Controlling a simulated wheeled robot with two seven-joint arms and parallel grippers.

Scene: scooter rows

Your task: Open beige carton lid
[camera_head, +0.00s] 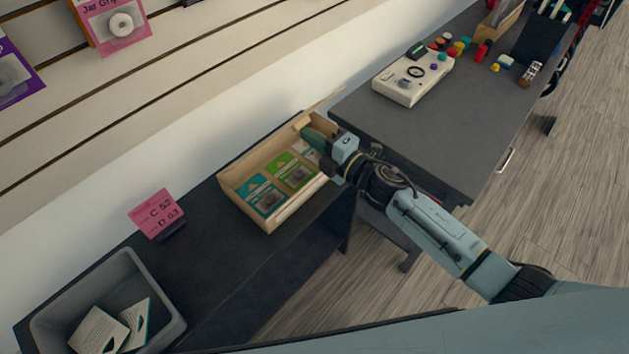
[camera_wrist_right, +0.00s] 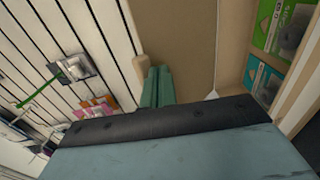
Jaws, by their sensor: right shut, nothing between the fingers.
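The beige carton (camera_head: 292,211) stands on the dark shelf in the head view, its top uncovered and its packets showing. A beige panel that looks like its lid (camera_wrist_right: 178,38) stands raised along the wall side in the right wrist view. My right gripper (camera_head: 309,134) is shut and empty, at the carton's far right end. Its green fingers (camera_wrist_right: 157,82) lie close beside the panel's edge in the wrist view; I cannot tell whether they touch it. The gripper hides part of the carton's right end. My left gripper is not in view.
Green and teal packets (camera_head: 291,171) lie in the carton. A pink price sign (camera_head: 157,213) and a grey bin (camera_head: 155,283) with cards stand to the left. A dark table (camera_head: 440,140) with a white control box (camera_head: 409,84) is to the right. A slatted wall rises behind.

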